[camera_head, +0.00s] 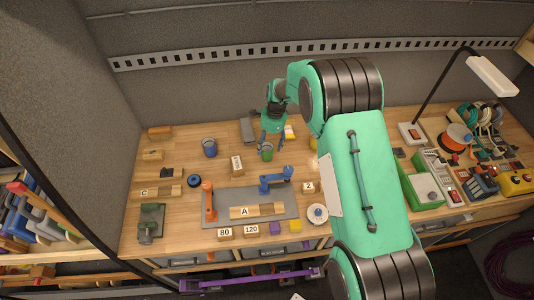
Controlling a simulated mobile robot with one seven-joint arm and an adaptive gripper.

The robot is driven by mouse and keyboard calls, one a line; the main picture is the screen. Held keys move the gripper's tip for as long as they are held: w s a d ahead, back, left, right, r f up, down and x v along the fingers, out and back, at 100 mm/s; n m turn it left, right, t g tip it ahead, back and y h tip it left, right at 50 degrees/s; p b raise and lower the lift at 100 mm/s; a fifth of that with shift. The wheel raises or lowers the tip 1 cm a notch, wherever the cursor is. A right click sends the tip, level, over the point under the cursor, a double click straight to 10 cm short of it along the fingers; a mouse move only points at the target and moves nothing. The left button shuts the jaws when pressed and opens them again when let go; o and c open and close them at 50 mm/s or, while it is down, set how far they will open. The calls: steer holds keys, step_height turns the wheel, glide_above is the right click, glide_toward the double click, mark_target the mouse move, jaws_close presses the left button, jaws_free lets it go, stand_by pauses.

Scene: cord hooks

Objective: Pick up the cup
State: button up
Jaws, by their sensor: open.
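My gripper (270,142) is open, pointing down over the back middle of the wooden workbench. A small green cup (266,153) stands upright on the bench directly below and between the fingers in this view. I cannot tell how far above the cup the fingertips are, or whether they touch it. A blue cup (209,148) stands upright to the left, apart from my gripper.
A grey mat (225,200) with orange and blue clamps (276,180) lies in front. My arm covers the bench to the right. A lamp (492,75) and several devices stand at the far right.

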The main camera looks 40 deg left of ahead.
mark_target(267, 150)
steer(key=shift+s+a+f+p, duration=0.15)
steer(key=shift+f+p, duration=0.2)
steer(key=shift+f, duration=1.6)
steer(key=c, duration=1.1)
